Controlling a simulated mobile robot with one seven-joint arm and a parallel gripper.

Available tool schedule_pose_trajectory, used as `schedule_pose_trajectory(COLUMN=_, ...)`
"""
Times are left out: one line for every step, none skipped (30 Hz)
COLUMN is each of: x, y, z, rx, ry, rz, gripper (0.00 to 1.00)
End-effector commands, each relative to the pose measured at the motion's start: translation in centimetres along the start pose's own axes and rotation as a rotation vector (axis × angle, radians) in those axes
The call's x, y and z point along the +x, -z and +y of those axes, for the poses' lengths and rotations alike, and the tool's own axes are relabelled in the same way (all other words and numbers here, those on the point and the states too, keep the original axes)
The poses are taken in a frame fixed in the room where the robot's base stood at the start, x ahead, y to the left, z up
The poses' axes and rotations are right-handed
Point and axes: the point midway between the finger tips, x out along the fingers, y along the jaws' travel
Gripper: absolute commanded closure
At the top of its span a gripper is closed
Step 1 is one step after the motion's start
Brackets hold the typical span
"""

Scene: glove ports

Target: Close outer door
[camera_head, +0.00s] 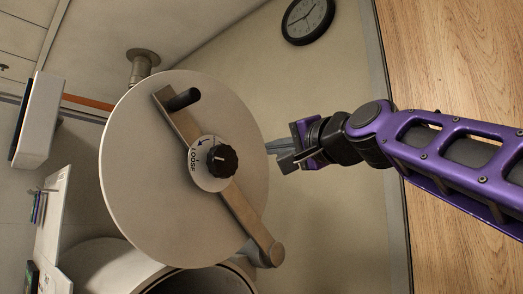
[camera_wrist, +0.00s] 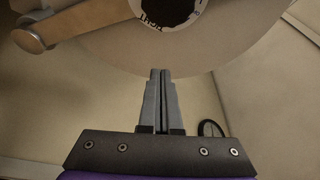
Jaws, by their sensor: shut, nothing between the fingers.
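The outer door (camera_head: 140,150) is a round pale disc, standing open on its hinge above the port (camera_head: 120,262) in the head view. A metal bar crosses it, with a dark handle (camera_head: 183,99) and a black knob (camera_head: 222,159) at the centre. My gripper (camera_head: 270,147) is at the right edge of the door, with its fingers shut and empty. In the wrist view the shut fingers (camera_wrist: 161,75) point at the rim of the door (camera_wrist: 210,50), and the knob (camera_wrist: 165,8) shows at the top. I cannot tell whether the fingertips touch the door.
The bar's pivot end (camera_head: 269,254) sits near the port's rim. A wall clock (camera_head: 307,20) hangs at the top of the head view. A white box (camera_head: 38,120) and a shelf (camera_head: 50,215) with small items are at left. The wood surface (camera_head: 450,60) lies right.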

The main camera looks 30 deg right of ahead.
Motion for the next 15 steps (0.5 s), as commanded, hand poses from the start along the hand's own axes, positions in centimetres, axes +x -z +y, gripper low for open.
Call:
schedule_pose_trajectory(x=1.3, y=-0.1, z=-0.2, rx=0.0, ry=0.0, rz=-0.005, gripper=1.0)
schedule_pose_trajectory(x=1.9, y=-0.2, z=-0.2, rx=-0.001, ry=-0.001, rz=-0.005, gripper=1.0)
schedule_pose_trajectory(x=2.7, y=-0.2, z=-0.2, rx=-0.001, ry=-0.001, rz=-0.005, gripper=1.0)
schedule_pose_trajectory(x=3.2, y=-0.1, z=-0.2, rx=0.0, ry=0.0, rz=-0.005, gripper=1.0)
schedule_pose_trajectory(x=3.7, y=-0.1, z=-0.2, rx=0.0, ry=0.0, rz=-0.005, gripper=1.0)
schedule_pose_trajectory(x=4.3, y=-0.2, z=-0.2, rx=0.0, ry=0.0, rz=-0.005, gripper=1.0)
schedule_pose_trajectory(x=4.8, y=-0.2, z=-0.2, rx=-0.001, ry=0.0, rz=-0.004, gripper=1.0)
schedule_pose_trajectory(x=5.1, y=-0.2, z=-0.2, rx=0.0, ry=0.0, rz=-0.005, gripper=1.0)
schedule_pose_trajectory(x=5.6, y=-0.1, z=-0.1, rx=-0.001, ry=-0.001, rz=-0.004, gripper=1.0)
schedule_pose_trajectory(x=5.9, y=-0.1, z=-0.2, rx=-0.001, ry=0.0, rz=-0.005, gripper=1.0)
schedule_pose_trajectory(x=6.2, y=-0.1, z=-0.1, rx=-0.001, ry=0.0, rz=-0.004, gripper=1.0)
schedule_pose_trajectory(x=6.7, y=-0.2, z=-0.1, rx=-0.002, ry=0.0, rz=-0.005, gripper=1.0)
schedule_pose_trajectory(x=7.0, y=-0.2, z=-0.1, rx=-0.003, ry=-0.001, rz=-0.004, gripper=1.0)
schedule_pose_trajectory(x=7.0, y=-0.3, z=0.0, rx=-0.003, ry=-0.001, rz=-0.002, gripper=1.0)
schedule_pose_trajectory(x=6.7, y=-0.8, z=0.2, rx=-0.001, ry=-0.001, rz=-0.001, gripper=1.0)
